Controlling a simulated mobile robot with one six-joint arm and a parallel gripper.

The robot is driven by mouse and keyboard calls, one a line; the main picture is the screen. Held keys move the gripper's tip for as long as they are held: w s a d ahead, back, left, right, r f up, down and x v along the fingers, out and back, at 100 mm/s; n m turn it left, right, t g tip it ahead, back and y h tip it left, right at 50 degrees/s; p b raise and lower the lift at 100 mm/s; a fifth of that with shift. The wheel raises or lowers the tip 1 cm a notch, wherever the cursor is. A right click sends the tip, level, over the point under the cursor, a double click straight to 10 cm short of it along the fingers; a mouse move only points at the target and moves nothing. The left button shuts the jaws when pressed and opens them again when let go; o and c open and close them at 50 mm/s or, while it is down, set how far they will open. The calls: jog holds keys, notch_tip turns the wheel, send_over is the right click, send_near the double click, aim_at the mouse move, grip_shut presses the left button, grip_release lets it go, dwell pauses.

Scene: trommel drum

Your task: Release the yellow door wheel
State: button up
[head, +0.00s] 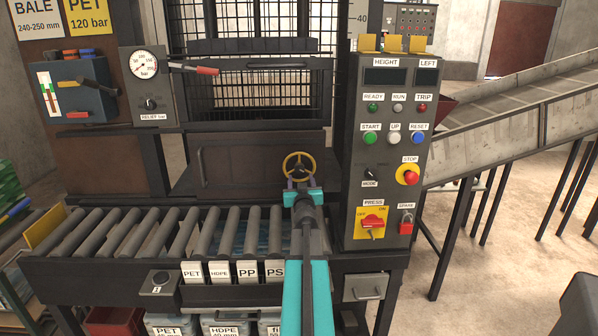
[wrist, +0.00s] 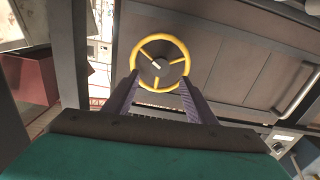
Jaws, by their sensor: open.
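The yellow door wheel (head: 299,166) is a three-spoked ring with a dark hub on the dark door (head: 240,165) of the press. In the wrist view the wheel (wrist: 160,63) faces the camera, with its full rim and spokes in sight. My gripper (head: 301,186) is just below the wheel in the head view. In the wrist view its two purple fingers (wrist: 158,88) are apart, one on each side of the lower rim. The gripper is open and nothing is held. I cannot tell whether a finger touches the rim.
A roller conveyor (head: 150,236) runs below the door. The control panel (head: 388,150) stands close to the right of the wheel. A gauge box (head: 148,87) with a red-tipped lever is at the upper left. A sloped conveyor (head: 515,110) is at the right.

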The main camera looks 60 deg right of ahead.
aim_at(300, 172)
jog(key=shift+x, duration=4.6)
jog(key=shift+c, duration=0.4)
jog(key=c, duration=1)
jog(key=shift+o, duration=0.2)
